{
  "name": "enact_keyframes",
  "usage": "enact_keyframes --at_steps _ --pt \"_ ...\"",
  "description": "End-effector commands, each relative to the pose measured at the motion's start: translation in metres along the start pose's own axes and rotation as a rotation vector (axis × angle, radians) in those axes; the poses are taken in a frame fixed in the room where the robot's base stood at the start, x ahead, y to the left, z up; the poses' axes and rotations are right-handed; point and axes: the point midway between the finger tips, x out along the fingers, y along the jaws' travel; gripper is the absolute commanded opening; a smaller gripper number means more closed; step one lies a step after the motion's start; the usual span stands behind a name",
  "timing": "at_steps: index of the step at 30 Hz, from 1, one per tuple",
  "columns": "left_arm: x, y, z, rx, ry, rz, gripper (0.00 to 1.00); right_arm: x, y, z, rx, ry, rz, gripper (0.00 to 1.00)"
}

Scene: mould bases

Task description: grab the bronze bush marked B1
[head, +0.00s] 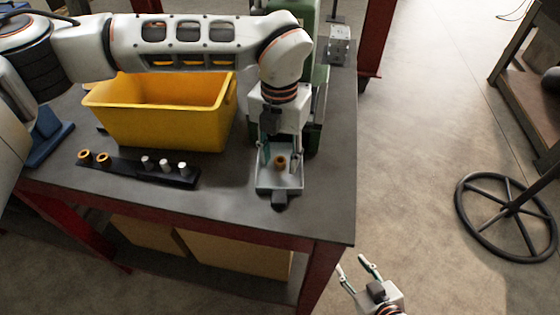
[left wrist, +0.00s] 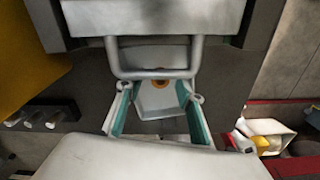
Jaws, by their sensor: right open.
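A bronze bush (head: 281,161) stands in a small pale tray (head: 278,185) on the dark table; it also shows in the left wrist view (left wrist: 160,84). Two more bronze bushes, one on the left (head: 84,156) and one beside it (head: 102,158), sit at the left end of a black rack (head: 125,170). No marking is legible, so I cannot tell which is B1. My left gripper (head: 281,151) points down over the tray, open, its teal-padded fingers (left wrist: 158,118) apart on either side of the bush. My right gripper (head: 357,266) is open and empty, off the table's front right corner.
A yellow bin (head: 165,125) stands behind the rack, under my left arm. Several pale-topped pins (head: 164,166) stand in the rack. A green machine (head: 317,100) rises behind the tray. The table front is clear. A black spoked wheel (head: 510,210) is at right.

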Motion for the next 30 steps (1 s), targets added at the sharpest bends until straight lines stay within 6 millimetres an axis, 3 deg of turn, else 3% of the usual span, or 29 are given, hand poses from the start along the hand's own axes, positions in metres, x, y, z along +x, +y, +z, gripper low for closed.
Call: enact_keyframes --at_steps 5,9,22,30 --pt "0.0 0.0 0.0 0.0 -0.001 0.0 0.35 0.0 0.001 0.0 -0.001 0.0 0.001 0.41" --pt "0.0 0.0 0.0 0.0 -0.001 0.001 0.0 0.001 0.001 0.001 -0.001 -0.002 0.0 0.41" --pt "-0.004 0.0 0.001 0.0 -0.002 0.001 0.0 0.001 0.001 0.004 -0.003 -0.006 0.0 0.41" --pt "-0.033 0.001 0.001 0.001 -0.005 0.002 0.0 0.001 0.001 0.004 -0.003 -0.005 0.0 0.41"
